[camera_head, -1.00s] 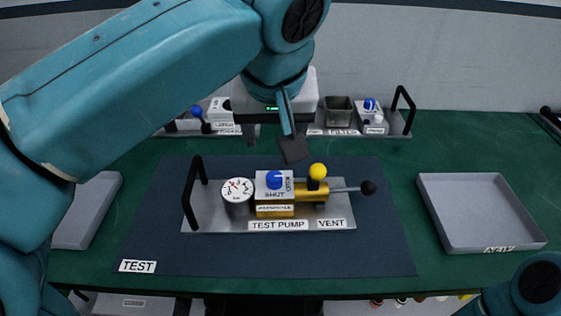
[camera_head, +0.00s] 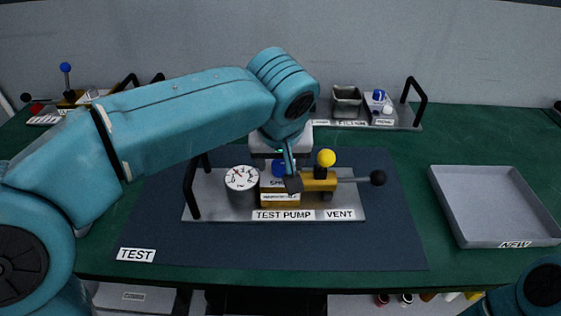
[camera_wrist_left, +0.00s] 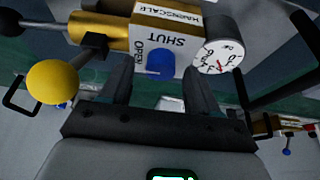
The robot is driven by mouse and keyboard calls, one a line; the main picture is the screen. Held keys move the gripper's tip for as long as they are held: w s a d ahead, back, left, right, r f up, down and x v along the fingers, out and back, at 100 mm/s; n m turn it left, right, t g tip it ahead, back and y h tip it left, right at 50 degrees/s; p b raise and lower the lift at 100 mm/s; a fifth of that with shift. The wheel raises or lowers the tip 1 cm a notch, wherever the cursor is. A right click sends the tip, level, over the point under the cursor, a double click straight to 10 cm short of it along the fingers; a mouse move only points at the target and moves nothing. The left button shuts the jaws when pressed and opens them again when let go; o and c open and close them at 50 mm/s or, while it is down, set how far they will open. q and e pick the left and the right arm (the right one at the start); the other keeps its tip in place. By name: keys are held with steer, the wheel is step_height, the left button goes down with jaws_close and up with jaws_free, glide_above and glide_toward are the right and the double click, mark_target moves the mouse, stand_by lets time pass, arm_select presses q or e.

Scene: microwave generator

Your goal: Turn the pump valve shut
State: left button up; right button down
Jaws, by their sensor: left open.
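The test pump (camera_head: 280,199) has a brass body, a white valve plate and a blue valve knob (camera_head: 278,168). In the left wrist view the knob (camera_wrist_left: 160,65) sits on the plate marked OPEN and SHUT; I cannot tell which mark it points to. My left gripper (camera_head: 281,179) is over the valve in the head view, partly hiding it. In the wrist view the open fingers (camera_wrist_left: 158,82) lie on either side of the knob, with no clear contact. A round white gauge (camera_head: 241,178) stands beside the valve. My right gripper is out of view.
A yellow ball knob (camera_head: 326,158) and a black-tipped lever (camera_head: 378,178) stick out just right of the valve. A black handle (camera_head: 191,190) stands at left. A grey tray (camera_head: 490,205) is at right. The front of the dark mat (camera_head: 280,250) is clear.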

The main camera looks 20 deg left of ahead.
arm_select(q)
steer(key=shift+a+f, duration=0.1)
steer(key=shift+f, duration=0.1)
steer(key=shift+w, duration=0.15)
steer(key=c, duration=1.1)
steer(key=shift+o, duration=0.3)
